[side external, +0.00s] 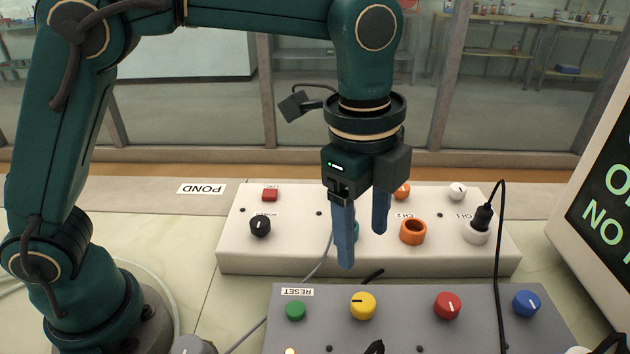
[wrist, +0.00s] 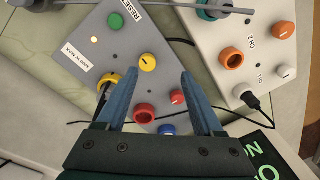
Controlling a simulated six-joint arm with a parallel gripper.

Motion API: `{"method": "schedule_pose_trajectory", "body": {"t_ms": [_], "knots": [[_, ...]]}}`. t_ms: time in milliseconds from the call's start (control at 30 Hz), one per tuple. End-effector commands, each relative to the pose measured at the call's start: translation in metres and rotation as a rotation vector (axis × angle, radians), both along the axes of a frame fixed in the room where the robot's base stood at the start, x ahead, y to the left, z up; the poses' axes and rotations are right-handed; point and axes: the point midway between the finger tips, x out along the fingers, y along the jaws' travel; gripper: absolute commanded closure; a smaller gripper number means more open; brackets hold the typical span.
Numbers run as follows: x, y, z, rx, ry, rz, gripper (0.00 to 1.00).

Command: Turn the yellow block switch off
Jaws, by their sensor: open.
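The yellow knob (side external: 363,305) sits on the grey panel box, with a dark pointer line on its top. In the side view the line points left. The knob also shows in the wrist view (wrist: 148,62), between and just past the fingertips. My gripper (side external: 363,248) points down with its two blue fingers apart and nothing between them. It hangs above the panels, apart from the yellow knob. In the wrist view the open fingertips (wrist: 159,76) lie either side of the line to the knob.
The grey box also has a green button (side external: 295,311), a red knob (side external: 447,305) and a blue knob (side external: 526,304). A white box (side external: 290,255) behind has sockets, knobs and a plugged black cable (side external: 498,270). A screen (side external: 605,190) with green text stands at right.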

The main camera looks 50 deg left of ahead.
Motion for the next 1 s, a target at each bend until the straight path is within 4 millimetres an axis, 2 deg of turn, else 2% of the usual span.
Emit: {"method": "schedule_pose_trajectory", "body": {"t_ms": [33, 167, 600, 733, 967, 1000], "knots": [[-0.001, -0.009, -0.011, 0.012, 0.023, -0.023, 0.31], [-0.008, -0.020, -0.030, 0.036, 0.064, -0.060, 0.31], [-0.013, -0.023, -0.078, 0.045, 0.080, -0.074, 0.31], [-0.012, -0.023, -0.085, 0.043, 0.077, -0.074, 0.31], [-0.012, -0.023, -0.087, 0.042, 0.076, -0.073, 0.31], [-0.012, -0.023, -0.086, 0.042, 0.076, -0.073, 0.35]]}}
